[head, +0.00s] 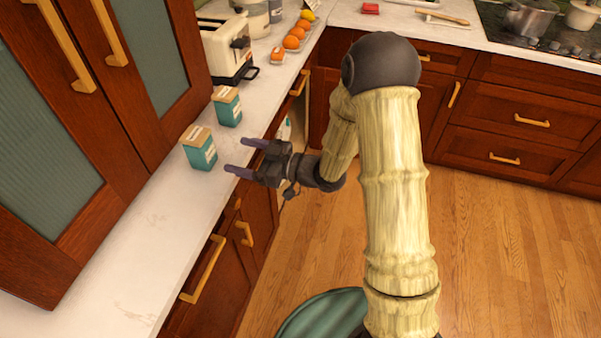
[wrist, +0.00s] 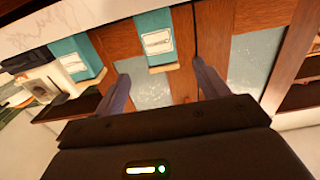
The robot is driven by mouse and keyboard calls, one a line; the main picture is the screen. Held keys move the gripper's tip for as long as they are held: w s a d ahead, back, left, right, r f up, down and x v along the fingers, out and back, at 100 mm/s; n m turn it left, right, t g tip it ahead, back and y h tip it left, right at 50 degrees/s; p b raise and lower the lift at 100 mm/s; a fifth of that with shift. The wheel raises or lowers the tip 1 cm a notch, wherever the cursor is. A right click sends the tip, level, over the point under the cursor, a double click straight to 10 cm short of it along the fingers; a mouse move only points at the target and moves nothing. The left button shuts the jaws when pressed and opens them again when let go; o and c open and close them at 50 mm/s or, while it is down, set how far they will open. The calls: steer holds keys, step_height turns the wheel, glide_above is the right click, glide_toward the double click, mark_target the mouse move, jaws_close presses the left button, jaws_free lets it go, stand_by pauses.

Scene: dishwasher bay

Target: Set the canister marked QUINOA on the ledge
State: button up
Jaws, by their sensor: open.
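Two teal canisters with wooden lids stand upright on the white counter (head: 157,215). The nearer canister (head: 202,155) also shows in the wrist view (wrist: 153,38), ahead between the fingers. The farther canister (head: 229,110) shows to its left in the wrist view (wrist: 86,57). Both carry white labels, but the print is too small to read, so I cannot tell which says QUINOA. My gripper (head: 238,156) is open and empty, its fingers pointing at the nearer canister with a gap left. I cannot make out which surface is the ledge.
Tall wooden cabinets with glass panels (head: 65,190) rise behind the counter at left. A toaster (head: 228,48) and several oranges (head: 292,42) stand farther along. The counter's near stretch is clear. A stove with pots (head: 530,18) is at the far right.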

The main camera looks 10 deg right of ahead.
steer(key=shift+w+d, duration=0.1)
steer(key=d+f+m+t+h, duration=0.2)
steer(key=d+m+h, duration=0.6)
steer(key=d+h, duration=0.7)
steer(key=s+d+m+g, duration=0.2)
steer(key=s+d+g, duration=0.1)
steer(key=s, duration=0.5)
steer(key=s+d+m+g+h, duration=0.1)
steer(key=s+d+m+g, duration=0.2)
steer(key=s, duration=0.4)
steer(key=shift+s+d+r+m+h, duration=0.3)
steer(key=shift+s+d+r, duration=0.15)
steer(key=shift+d, duration=0.3)
